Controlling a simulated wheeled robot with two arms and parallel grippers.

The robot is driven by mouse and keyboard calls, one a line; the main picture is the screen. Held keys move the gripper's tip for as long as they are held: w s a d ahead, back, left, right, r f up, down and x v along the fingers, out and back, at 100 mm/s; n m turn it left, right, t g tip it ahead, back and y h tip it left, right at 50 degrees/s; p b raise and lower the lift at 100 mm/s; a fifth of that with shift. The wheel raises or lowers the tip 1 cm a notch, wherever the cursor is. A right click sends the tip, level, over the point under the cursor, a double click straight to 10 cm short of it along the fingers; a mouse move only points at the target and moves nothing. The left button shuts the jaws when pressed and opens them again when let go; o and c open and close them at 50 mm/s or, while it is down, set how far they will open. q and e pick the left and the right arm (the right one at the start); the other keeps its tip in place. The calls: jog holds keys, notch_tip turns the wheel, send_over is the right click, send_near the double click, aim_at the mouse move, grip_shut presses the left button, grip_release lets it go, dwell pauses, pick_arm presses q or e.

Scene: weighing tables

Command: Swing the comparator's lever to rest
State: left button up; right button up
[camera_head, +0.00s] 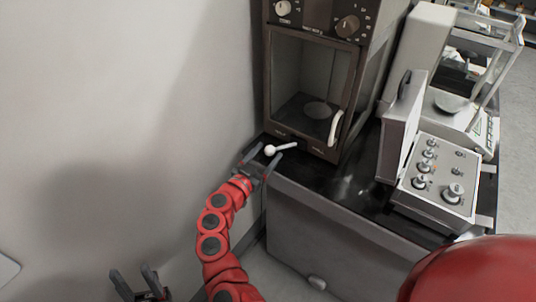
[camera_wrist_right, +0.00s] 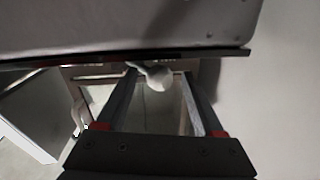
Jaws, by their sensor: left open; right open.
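The comparator (camera_head: 312,78) is a tall dark cabinet with a glass front, standing on the black-topped table at the upper middle of the head view. Its lever (camera_head: 270,150) has a white ball knob and sticks out low at the front left. My right gripper (camera_head: 277,148) is open, with a finger on either side of the knob. The right wrist view shows the knob (camera_wrist_right: 160,77) between the tips of the open fingers (camera_wrist_right: 159,73), with no clear grip on it. My left gripper (camera_head: 138,280) is open and empty, low at the left, far from the comparator.
A control box with several knobs (camera_head: 437,185) stands to the right of the comparator on the black tabletop (camera_head: 340,193). A pale balance (camera_head: 455,107) stands behind it. A white handle (camera_head: 335,128) is on the comparator's door. A bare wall (camera_head: 110,90) closes the left side.

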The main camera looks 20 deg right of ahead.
grip_shut()
dwell(1.4)
